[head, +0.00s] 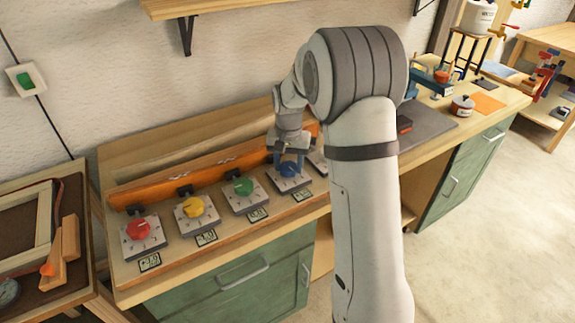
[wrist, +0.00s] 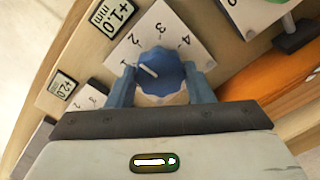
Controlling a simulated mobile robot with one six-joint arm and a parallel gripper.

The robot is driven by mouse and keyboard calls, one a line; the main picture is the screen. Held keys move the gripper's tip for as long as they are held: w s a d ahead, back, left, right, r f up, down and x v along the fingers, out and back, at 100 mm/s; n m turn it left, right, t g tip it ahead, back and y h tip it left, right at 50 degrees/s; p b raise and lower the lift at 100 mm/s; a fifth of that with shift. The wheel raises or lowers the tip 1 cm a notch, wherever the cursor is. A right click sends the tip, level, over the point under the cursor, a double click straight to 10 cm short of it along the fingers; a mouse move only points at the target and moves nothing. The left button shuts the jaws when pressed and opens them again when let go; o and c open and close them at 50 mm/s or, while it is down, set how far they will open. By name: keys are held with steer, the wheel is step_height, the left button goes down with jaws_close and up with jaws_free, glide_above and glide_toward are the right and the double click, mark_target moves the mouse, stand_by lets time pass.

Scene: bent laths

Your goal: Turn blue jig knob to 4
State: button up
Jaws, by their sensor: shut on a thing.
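The blue jig knob (head: 289,171) sits on a pale square dial plate on the sloped board in the head view. In the wrist view the blue knob (wrist: 160,74) is between the two blue fingers of my gripper (wrist: 161,88), which is shut on it from both sides. The dial plate (wrist: 203,57) shows numbers 1 to 4 around the knob. The white pointer line on the knob points towards the 1. A small display (wrist: 116,14) beside the plate reads +1.0 mm. In the head view my gripper (head: 290,158) comes down onto the knob from above.
Green (head: 243,187), yellow (head: 194,207) and red (head: 138,229) knobs stand in a row to the left on similar plates. An orange rail (head: 180,177) runs behind them. Another dial plate, right of the blue one, is partly hidden by my arm.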

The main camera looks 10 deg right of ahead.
steer(key=m, duration=0.4)
steer(key=shift+m, duration=0.3)
steer(key=m, duration=0.5)
steer(key=shift+b, duration=0.4)
steer(key=m, duration=0.9)
steer(key=shift+m, duration=0.3)
steer(key=o, duration=1)
steer(key=shift+r, duration=0.15)
